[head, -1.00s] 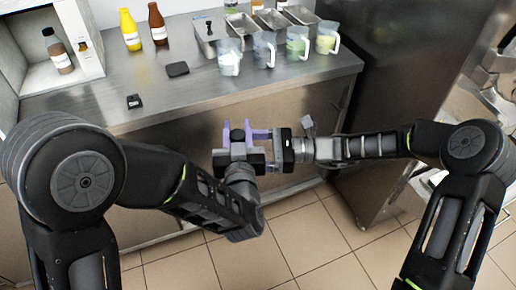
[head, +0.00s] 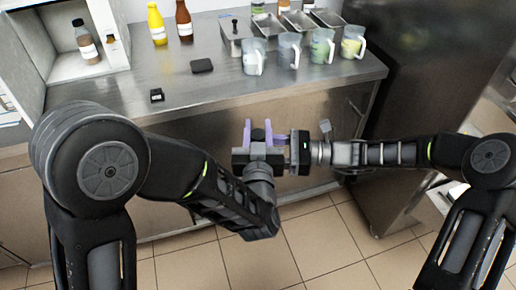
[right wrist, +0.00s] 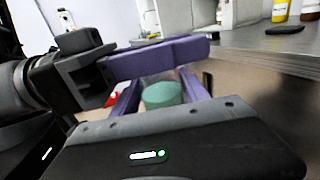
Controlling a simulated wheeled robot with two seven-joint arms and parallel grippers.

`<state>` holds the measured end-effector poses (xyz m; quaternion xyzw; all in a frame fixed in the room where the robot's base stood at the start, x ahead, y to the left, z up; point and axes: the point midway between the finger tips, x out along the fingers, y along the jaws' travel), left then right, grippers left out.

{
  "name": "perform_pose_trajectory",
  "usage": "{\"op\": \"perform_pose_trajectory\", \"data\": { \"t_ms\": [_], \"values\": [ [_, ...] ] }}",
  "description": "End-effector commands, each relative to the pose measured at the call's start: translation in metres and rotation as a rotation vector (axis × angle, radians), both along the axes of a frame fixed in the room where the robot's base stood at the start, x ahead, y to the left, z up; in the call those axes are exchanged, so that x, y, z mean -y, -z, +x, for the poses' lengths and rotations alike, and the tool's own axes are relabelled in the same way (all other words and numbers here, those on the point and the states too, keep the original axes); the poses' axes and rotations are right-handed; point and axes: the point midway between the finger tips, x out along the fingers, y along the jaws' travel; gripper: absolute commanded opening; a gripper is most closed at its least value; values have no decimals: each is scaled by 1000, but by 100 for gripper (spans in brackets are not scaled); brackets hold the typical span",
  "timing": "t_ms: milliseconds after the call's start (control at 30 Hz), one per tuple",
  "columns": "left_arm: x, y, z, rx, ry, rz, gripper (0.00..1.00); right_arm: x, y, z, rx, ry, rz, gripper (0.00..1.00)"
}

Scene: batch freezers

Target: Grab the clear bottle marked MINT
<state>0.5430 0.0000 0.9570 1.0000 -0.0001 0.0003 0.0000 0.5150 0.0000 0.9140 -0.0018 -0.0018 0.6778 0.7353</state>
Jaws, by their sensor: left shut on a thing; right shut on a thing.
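My left gripper (head: 258,128) has purple fingers pointing toward the counter. My right gripper meets it from the right; its dark body (head: 300,152) shows, but its fingers are hidden in the head view. In the right wrist view, a clear-walled thing with a teal round part (right wrist: 163,95) sits between the purple fingers of my right gripper (right wrist: 180,95). A purple finger of the left gripper (right wrist: 158,58) crosses just beyond it. Both grippers are shut on this thing, in front of the counter. No MINT marking is readable on it.
On the steel counter (head: 220,85) stand a yellow bottle (head: 157,24), a red-brown bottle (head: 184,20), several clear handled jugs (head: 322,48) and metal pans (head: 298,20). A dark-capped bottle (head: 86,45) stands in the left white cabinet. A dark steel unit (head: 420,90) is at right.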

Motion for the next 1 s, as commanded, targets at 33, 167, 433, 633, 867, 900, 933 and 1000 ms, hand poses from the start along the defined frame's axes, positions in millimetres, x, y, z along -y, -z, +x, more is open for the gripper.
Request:
{"op": "perform_pose_trajectory", "data": {
  "t_ms": [33,167,433,633,867,900,933,1000],
  "values": [
    [0,-1,0,2,0,-1,0,0,0,0,0,1,0,24],
    [0,-1,0,2,0,-1,0,0,0,0,0,2,0,14],
    [0,-1,0,2,0,0,37,0,-1,1,1,1,1,0],
    [0,0,0,1,0,0,53,0,-1,0,1,1,1,0],
    [0,0,0,0,0,0,57,0,-1,0,1,0,1,0],
    [0,0,0,0,0,0,57,0,-1,0,1,0,1,0],
    [0,0,0,0,0,0,57,0,-1,0,1,0,1,0],
    [0,0,-1,0,1,0,57,0,-1,0,1,0,1,0]
  ]
}}
